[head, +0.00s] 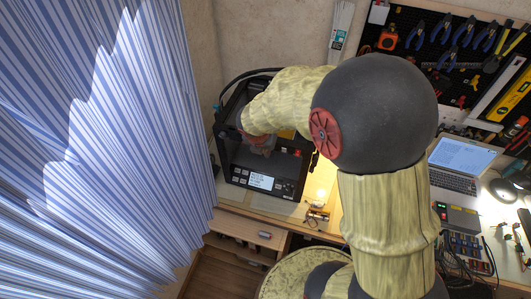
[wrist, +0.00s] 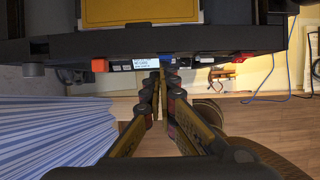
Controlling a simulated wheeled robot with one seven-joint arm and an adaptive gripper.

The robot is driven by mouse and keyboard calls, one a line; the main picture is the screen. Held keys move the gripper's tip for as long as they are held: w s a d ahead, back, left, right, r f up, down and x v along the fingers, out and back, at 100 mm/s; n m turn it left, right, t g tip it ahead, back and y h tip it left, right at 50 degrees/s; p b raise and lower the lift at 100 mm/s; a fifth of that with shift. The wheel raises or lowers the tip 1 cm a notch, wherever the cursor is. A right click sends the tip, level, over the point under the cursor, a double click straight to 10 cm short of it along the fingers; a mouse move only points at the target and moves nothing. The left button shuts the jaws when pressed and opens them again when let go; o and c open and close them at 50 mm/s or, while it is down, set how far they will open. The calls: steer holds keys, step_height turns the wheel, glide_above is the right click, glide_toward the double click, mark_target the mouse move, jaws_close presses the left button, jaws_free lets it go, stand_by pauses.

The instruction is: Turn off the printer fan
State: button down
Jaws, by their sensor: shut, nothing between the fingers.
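The printer (head: 234,158) is a black box-framed machine on the desk. Its front panel has a lit display (head: 261,182) with small buttons on both sides. In the wrist view, the printer's dark front edge (wrist: 60,50) spans the top, with the lit display (wrist: 146,63), an orange block (wrist: 100,65) and small blue and red parts along it. My gripper (wrist: 160,77) is shut and empty, its fingertips appearing right beside the display. I cannot tell whether they touch the panel. In the head view my arm hides the fingertips. I cannot make out which control is the fan's.
A striped curtain (head: 110,130) fills the left. To the right are a laptop (head: 460,165), a grey device with a green readout (head: 456,218) and a tool pegboard (head: 450,60). A small wire-and-board item (head: 317,214) lies on the desk just right of the printer.

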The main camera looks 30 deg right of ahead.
steer(key=shift+r+p, duration=0.55)
steer(key=shift+r, duration=0.2)
stand_by(0.5)
